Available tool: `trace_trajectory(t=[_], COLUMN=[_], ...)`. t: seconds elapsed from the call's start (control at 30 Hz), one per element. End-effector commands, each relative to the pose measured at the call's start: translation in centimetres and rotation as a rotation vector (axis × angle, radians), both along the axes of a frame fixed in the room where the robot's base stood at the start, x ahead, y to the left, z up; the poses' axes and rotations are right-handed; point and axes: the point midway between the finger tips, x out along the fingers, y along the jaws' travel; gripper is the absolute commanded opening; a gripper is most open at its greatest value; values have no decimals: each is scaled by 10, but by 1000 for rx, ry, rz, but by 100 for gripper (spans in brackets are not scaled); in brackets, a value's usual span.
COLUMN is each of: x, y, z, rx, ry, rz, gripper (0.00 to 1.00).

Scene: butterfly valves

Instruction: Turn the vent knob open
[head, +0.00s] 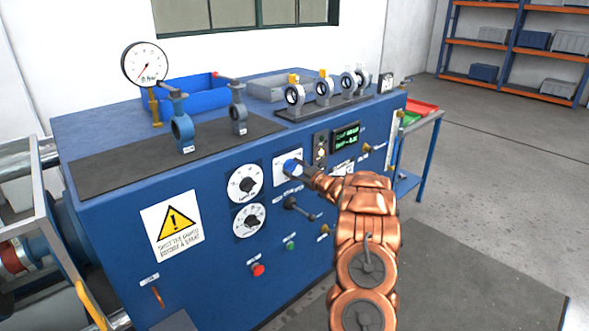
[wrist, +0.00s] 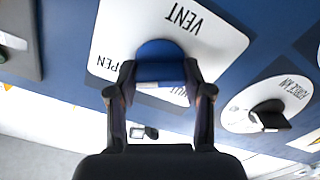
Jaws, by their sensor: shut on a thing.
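The blue vent knob (head: 291,166) sits on a white plate (head: 281,158) on the front of the blue bench. In the wrist view the knob (wrist: 160,62) is between the fingertips of my gripper (wrist: 160,82), one finger on each side. My gripper is shut on it. The plate (wrist: 205,40) reads VENT and OPEN, upside down in this view; a third word near the right finger is partly hidden. A pale mark shows on the knob's near edge. In the head view my fingers (head: 305,172) reach the knob and partly hide its plate.
Two round white dials (head: 245,182) are left of the knob, and a black lever (head: 300,208) is below it. A small green display (head: 345,137) is to the right. Valves and a pressure gauge (head: 145,64) stand on the bench top. Open floor lies at the right.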

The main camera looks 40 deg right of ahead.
Motion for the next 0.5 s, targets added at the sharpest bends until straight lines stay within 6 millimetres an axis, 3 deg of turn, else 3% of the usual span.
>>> trace_trajectory(t=[0.03, 0.07, 0.1, 0.27, 0.5], x=[5, 5, 5, 4, 1], y=[3, 3, 3, 2, 0], z=[11, 11, 11, 8, 4], rx=[-7, -7, -7, -5, -3], ry=[-16, -16, -16, -12, -7], rz=[6, 6, 6, 5, 0], gripper=[16, 53, 58, 74, 75])
